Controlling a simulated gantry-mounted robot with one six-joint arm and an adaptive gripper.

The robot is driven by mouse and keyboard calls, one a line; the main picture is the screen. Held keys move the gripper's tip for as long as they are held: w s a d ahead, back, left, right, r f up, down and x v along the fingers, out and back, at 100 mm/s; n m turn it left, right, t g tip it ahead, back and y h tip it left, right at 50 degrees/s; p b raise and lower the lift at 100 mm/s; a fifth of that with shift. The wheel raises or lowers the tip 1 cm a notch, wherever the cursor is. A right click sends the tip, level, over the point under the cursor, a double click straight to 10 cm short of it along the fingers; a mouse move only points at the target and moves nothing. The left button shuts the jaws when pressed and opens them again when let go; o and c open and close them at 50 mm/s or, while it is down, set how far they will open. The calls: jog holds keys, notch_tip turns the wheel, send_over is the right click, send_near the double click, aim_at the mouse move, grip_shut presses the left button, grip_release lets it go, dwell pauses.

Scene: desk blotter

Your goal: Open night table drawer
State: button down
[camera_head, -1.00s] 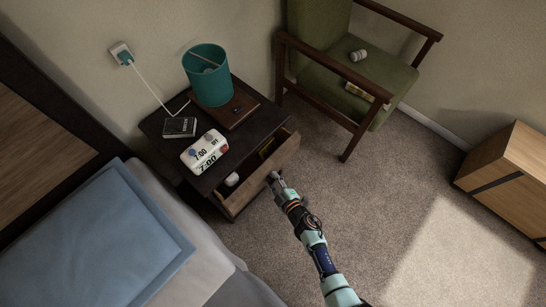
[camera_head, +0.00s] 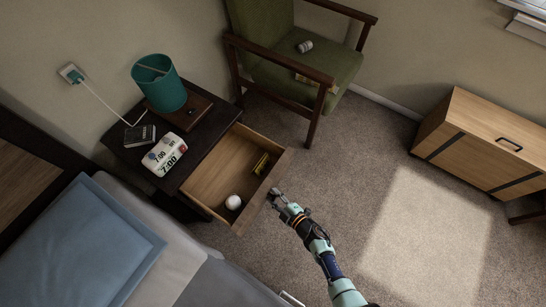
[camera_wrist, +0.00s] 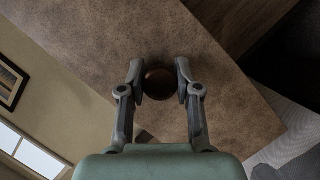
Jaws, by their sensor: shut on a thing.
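The night table (camera_head: 118,152) stands against the wall, and its wooden drawer (camera_head: 212,187) is pulled well out. Inside the drawer lie a white round object (camera_head: 233,202) and a yellow and black item (camera_head: 261,163). My gripper (camera_head: 274,195) is at the middle of the drawer front (camera_head: 266,193). In the wrist view the two fingers of my gripper (camera_wrist: 159,83) are shut on the round brown knob (camera_wrist: 158,86) of the drawer front (camera_wrist: 110,50). The far side of the knob is hidden.
A green armchair (camera_head: 290,75) stands at the back, a bed (camera_head: 90,240) at lower left, and a wooden cabinet (camera_head: 480,130) at right. Carpet (camera_head: 335,150) between is clear.

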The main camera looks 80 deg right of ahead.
dwell(0.3)
jog(key=c, duration=0.8)
grip_release()
jog(key=shift+s, duration=0.1)
jog(key=shift+v, duration=5.9)
jog(key=shift+o, duration=0.3)
jog(key=shift+a, duration=0.1)
